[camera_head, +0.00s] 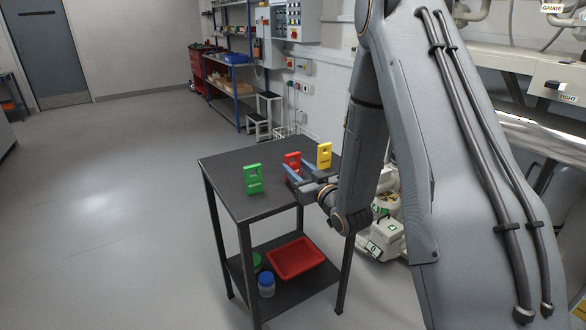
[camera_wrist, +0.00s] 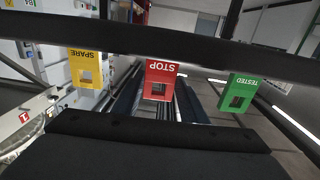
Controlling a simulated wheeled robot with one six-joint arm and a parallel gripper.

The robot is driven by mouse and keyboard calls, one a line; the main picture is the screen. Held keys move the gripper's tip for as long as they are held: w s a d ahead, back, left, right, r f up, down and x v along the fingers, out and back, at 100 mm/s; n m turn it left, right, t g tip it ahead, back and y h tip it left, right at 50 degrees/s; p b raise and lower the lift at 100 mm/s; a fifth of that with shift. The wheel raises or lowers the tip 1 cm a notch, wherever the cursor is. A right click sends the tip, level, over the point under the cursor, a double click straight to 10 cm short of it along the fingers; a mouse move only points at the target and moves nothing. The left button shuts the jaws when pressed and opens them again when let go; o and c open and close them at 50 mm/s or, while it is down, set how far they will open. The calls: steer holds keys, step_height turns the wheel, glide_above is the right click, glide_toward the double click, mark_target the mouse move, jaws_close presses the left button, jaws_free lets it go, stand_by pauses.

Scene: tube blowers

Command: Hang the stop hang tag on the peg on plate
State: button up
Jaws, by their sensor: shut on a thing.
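The red stop hang tag (camera_head: 292,160) stands upright on the dark table in the head view, between a green tag and a yellow tag. In the wrist view the red tag (camera_wrist: 160,78) appears upside down, with the word STOP and a square hole. My gripper (camera_head: 296,173) reaches in from the right at table height and is shut on the red tag; its fingers show in the wrist view (camera_wrist: 158,100) at the tag. The fingers partly hide the tag's lower part in the head view. I cannot make out the peg on the plate in either view.
The green TESTED tag (camera_head: 253,179) stands left of the red one, and the yellow SPARE tag (camera_head: 324,155) to its right. The table (camera_head: 228,163) has a lower shelf with a red tray (camera_head: 295,258) and a blue-lidded jar (camera_head: 266,284). Open floor lies left.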

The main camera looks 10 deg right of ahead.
mark_target(295, 157)
steer(key=shift+r, duration=0.1)
step_height(295, 157, up, 9)
steer(key=s+f+m+h+p, duration=0.1)
steer(key=f, duration=0.1)
steer(key=f+m+h+p, duration=0.1)
steer(key=p, duration=0.1)
steer(key=s+f+h+p, duration=0.1)
steer(key=f+h, duration=0.1)
steer(key=shift+s+a+f+m+t, duration=0.15)
steer(key=shift+s+f+m+t, duration=0.15)
steer(key=shift+f+m, duration=0.1)
steer(key=shift+s+f+h, duration=0.2)
steer(key=shift+f+h, duration=0.1)
